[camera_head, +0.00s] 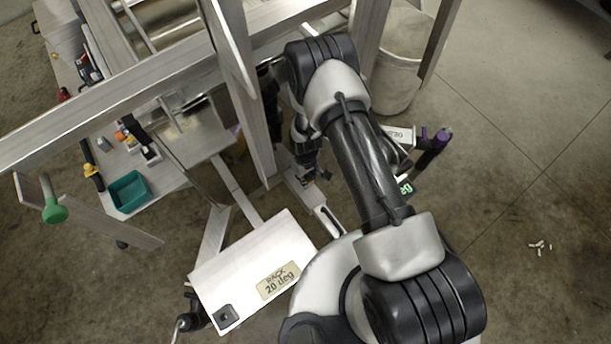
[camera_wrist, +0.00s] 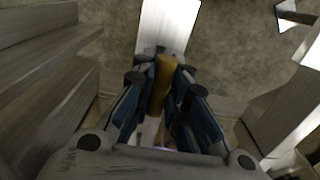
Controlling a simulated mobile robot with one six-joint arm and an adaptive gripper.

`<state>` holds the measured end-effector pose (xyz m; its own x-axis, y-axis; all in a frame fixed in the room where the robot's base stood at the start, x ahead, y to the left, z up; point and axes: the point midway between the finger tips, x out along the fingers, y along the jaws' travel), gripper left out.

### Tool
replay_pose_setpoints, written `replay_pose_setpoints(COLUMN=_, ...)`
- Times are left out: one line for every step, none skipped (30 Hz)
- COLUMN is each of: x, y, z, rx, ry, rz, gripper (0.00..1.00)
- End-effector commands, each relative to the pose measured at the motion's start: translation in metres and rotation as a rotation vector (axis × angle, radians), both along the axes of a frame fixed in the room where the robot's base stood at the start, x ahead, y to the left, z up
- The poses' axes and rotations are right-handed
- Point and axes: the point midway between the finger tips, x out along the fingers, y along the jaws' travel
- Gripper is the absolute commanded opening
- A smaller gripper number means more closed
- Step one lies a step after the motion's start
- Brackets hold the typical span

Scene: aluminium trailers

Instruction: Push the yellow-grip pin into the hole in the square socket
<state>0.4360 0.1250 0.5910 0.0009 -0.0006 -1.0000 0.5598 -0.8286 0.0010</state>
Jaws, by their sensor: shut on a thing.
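My gripper (camera_wrist: 162,76) is shut on the yellow grip (camera_wrist: 160,84) of the pin in the wrist view, with a blue-lined finger on each side. The pin's shaft is not clearly visible. A pale, flat metal piece (camera_wrist: 167,24) lies just beyond the fingertips; I cannot tell whether it is the square socket. No hole shows, and I cannot tell whether the pin touches anything. In the head view, my gripper (camera_head: 305,176) points down beside the trailer frame, above a narrow metal bar (camera_head: 327,219). The pin cannot be made out there.
Metal trailer uprights (camera_head: 252,100) stand close to the left of my gripper. A white "20 deg" panel (camera_head: 254,270) lies at front left. A workbench with a teal tray (camera_head: 129,191) is farther left. A pale bin (camera_head: 398,75) stands behind my arm. Open floor lies right.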

Motion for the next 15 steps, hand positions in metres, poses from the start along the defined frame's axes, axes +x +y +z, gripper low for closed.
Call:
replay_pose_setpoints(x=0.0, y=0.0, z=-0.002, rx=0.0, ry=0.0, rz=0.0, gripper=0.0)
replay_pose_setpoints(x=0.0, y=0.0, z=-0.003, rx=0.0, ry=0.0, rz=0.0, gripper=0.0)
replay_pose_setpoints(x=0.0, y=0.0, z=-0.005, rx=0.0, ry=0.0, rz=0.0, gripper=0.0)
replay_pose_setpoints(x=0.0, y=0.0, z=-0.005, rx=0.0, ry=0.0, rz=0.0, gripper=0.0)
replay_pose_setpoints(x=0.0, y=0.0, z=-0.006, rx=0.0, ry=0.0, rz=0.0, gripper=0.0)
replay_pose_setpoints(x=0.0, y=0.0, z=-0.007, rx=0.0, ry=0.0, rz=0.0, gripper=0.0)
replay_pose_setpoints(x=0.0, y=0.0, z=-0.008, rx=0.0, ry=0.0, rz=0.0, gripper=0.0)
replay_pose_setpoints(x=0.0, y=0.0, z=-0.009, rx=0.0, ry=0.0, rz=0.0, gripper=0.0)
replay_pose_setpoints(x=0.0, y=0.0, z=-0.01, rx=0.0, ry=0.0, rz=0.0, gripper=0.0)
replay_pose_setpoints(x=0.0, y=0.0, z=-0.01, rx=0.0, ry=0.0, rz=0.0, gripper=0.0)
replay_pose_setpoints(x=0.0, y=0.0, z=-0.011, rx=0.0, ry=0.0, rz=0.0, gripper=0.0)
replay_pose_setpoints(x=0.0, y=0.0, z=-0.012, rx=0.0, ry=0.0, rz=0.0, gripper=0.0)
replay_pose_setpoints(x=0.0, y=0.0, z=-0.013, rx=0.0, ry=0.0, rz=0.0, gripper=0.0)
replay_pose_setpoints(x=0.0, y=0.0, z=-0.014, rx=0.0, ry=0.0, rz=0.0, gripper=0.0)
replay_pose_setpoints(x=0.0, y=0.0, z=-0.015, rx=0.0, ry=0.0, rz=0.0, gripper=0.0)
